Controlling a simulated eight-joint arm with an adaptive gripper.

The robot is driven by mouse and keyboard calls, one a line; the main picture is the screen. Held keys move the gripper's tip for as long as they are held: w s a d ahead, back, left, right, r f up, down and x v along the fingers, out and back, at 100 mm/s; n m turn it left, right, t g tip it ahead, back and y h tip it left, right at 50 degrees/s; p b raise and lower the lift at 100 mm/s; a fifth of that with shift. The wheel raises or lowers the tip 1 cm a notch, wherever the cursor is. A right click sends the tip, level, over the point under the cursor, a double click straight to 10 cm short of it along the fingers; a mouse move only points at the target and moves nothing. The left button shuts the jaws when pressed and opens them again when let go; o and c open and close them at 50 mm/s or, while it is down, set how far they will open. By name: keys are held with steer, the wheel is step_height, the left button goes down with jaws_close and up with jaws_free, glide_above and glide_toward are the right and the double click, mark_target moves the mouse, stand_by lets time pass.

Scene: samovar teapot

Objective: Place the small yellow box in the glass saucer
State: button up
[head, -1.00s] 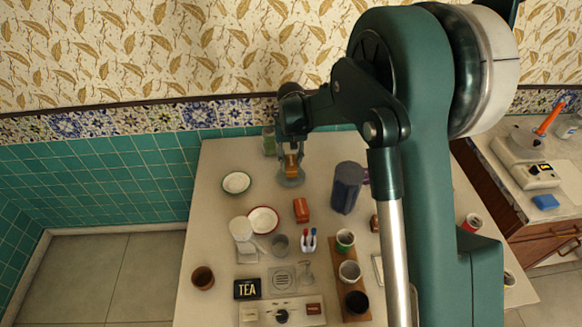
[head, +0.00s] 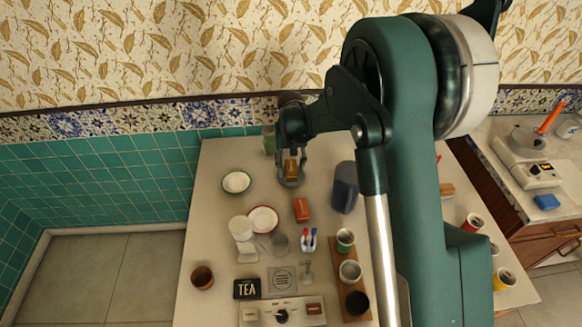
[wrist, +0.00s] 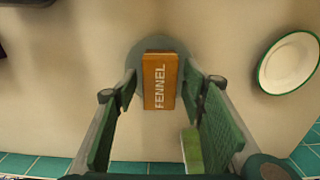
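The small yellow box (wrist: 160,82), orange-yellow and lettered FENNEL, shows between my fingertips in the wrist view. It also shows under my gripper in the head view (head: 291,166). A round grey-green disc, which looks like the glass saucer (wrist: 174,45), lies behind the box; its near edge shows in the head view (head: 291,183). The box overlaps the disc and appears to rest on it, though the exact contact is hidden. My gripper (wrist: 163,88) is open, its green fingers spread to either side of the box with gaps showing.
A green-rimmed plate (wrist: 290,62) lies to the right in the wrist view and left of my gripper in the head view (head: 236,190). A green container (wrist: 192,152) is near the right finger. A red box (head: 301,209) and dark blue canister (head: 345,187) stand nearby.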

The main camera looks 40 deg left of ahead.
mark_target(291, 166)
steer(key=shift+r, duration=0.1)
step_height(291, 166, up, 12)
steer(key=p, duration=0.1)
stand_by(0.8)
steer(key=shift+r, duration=0.1)
stand_by(0.5)
